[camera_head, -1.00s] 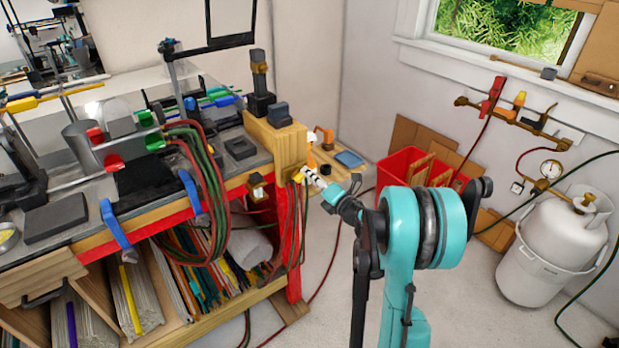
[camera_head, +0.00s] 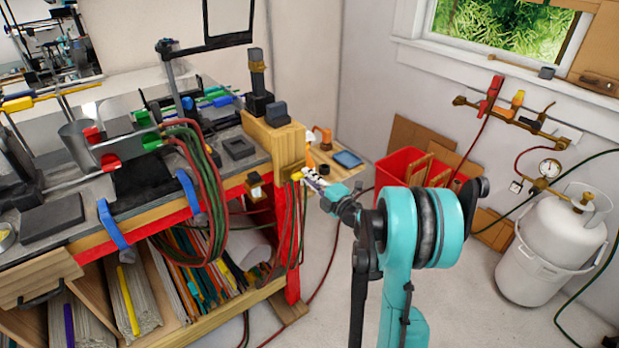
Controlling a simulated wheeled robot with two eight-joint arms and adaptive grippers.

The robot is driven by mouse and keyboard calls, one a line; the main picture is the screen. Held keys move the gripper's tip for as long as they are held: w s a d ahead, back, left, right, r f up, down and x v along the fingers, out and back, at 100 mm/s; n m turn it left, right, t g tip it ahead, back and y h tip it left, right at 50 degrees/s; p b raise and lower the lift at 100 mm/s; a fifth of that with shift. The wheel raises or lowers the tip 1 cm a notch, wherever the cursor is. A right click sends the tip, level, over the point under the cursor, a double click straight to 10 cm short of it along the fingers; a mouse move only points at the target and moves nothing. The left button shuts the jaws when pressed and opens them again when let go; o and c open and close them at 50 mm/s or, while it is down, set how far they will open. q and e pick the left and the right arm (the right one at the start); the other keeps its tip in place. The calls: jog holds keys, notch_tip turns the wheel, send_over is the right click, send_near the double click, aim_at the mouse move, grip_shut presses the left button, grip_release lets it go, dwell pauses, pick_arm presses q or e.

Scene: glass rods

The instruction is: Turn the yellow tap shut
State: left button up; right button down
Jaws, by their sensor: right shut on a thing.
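The yellow tap (camera_head: 296,176) is at the right end of the workbench, where red and green hoses hang down. Only a small part of it shows, beside the tip of my right gripper. My right gripper (camera_head: 309,178) reaches it from the right, at the end of my teal arm. It is shut on the yellow tap, though the fingers are small and the contact is mostly hidden. The tap's exact angle cannot be made out. My left gripper is not in view.
The bench (camera_head: 262,158) holds metal tools and blue clamps. A small wooden shelf (camera_head: 352,174) is just behind my right gripper. Red bins (camera_head: 395,172) stand by the wall. A white gas cylinder (camera_head: 550,240) stands at right, below a wall manifold (camera_head: 530,124).

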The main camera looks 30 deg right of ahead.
dwell(0.3)
jog(key=c, duration=1.6)
grip_release()
jog(key=shift+o, duration=0.2)
jog(key=shift+s, duration=0.1)
jog(key=s, duration=1.2)
jog(key=shift+d, duration=0.45)
jog(key=shift+w, duration=0.1)
